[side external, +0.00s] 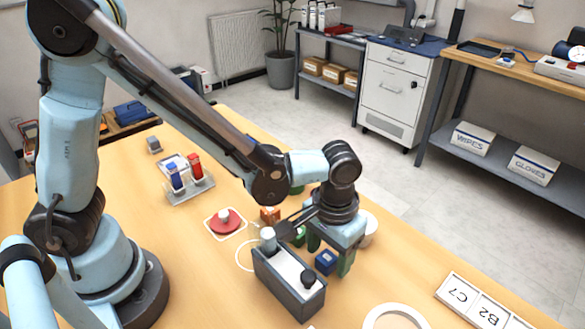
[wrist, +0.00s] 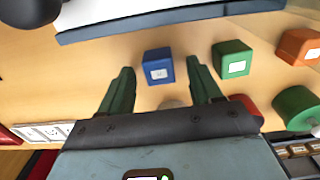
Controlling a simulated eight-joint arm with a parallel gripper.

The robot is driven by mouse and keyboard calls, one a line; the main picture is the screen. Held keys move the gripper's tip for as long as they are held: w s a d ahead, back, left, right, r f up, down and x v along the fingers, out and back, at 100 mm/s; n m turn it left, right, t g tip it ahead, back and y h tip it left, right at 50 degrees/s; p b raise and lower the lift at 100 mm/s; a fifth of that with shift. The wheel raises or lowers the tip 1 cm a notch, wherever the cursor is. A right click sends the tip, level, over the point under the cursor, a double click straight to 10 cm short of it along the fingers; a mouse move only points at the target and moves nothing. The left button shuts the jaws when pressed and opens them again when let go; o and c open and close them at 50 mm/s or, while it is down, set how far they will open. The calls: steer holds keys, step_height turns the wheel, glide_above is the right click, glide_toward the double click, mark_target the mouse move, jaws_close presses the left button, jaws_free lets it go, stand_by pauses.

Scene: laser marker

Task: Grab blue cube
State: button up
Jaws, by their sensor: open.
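The blue cube (side external: 325,262) sits on the wooden table below my gripper (side external: 330,250) in the side view. In the wrist view the blue cube (wrist: 158,66), with a white label on one face, shows between the two green fingertips of my gripper (wrist: 160,66). There is a gap on each side of it. The fingers are spread open and hold nothing. In the side view one finger stands behind the cube and the other to its right. How far the fingertips are above the table is hard to tell.
A grey box with a white top (side external: 289,282) stands close to the left of the cube. A green cube (wrist: 233,58), an orange cube (wrist: 298,46) and a green cylinder (wrist: 296,108) are to the right in the wrist view. A white tile rack (side external: 484,305) lies front right.

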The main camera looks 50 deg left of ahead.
steer(key=c, duration=1.1)
steer(key=shift+r, duration=0.1)
